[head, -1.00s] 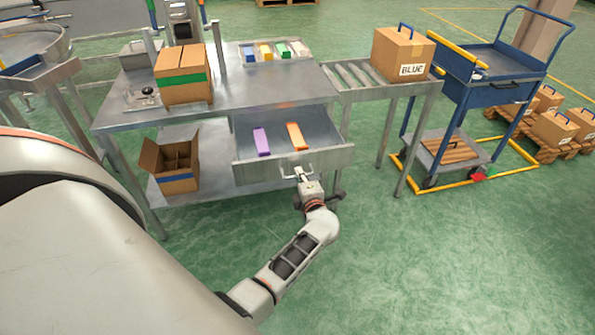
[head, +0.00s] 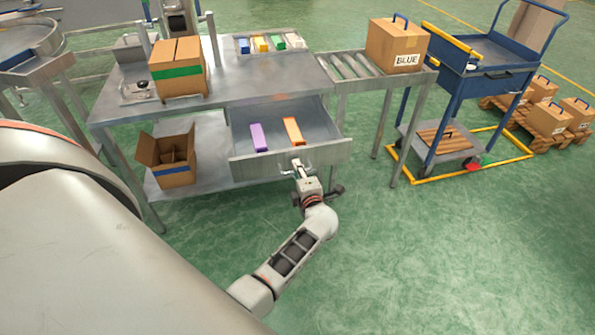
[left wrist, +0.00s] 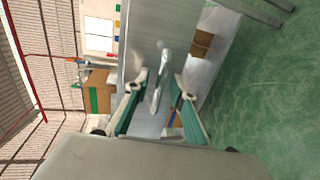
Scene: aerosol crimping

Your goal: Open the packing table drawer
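The packing table drawer (head: 240,168) stands pulled out below the tabletop, with a purple item (head: 258,137) and an orange item (head: 293,132) inside. Its metal bar handle is on the front panel. My left gripper (head: 297,167) is at the handle in the head view and hides part of it. In the left wrist view, the handle (left wrist: 161,80) lies between the two spread fingers of my left gripper (left wrist: 160,84), with gaps visible on both sides. My right gripper is not in view.
The packing table (head: 240,80) holds a taped carton (head: 179,75) and a tray of coloured items. An open box (head: 172,160) sits on its lower shelf. A roller conveyor with a BLUE carton (head: 394,48) and a blue cart (head: 478,85) stand right. The floor in front is clear.

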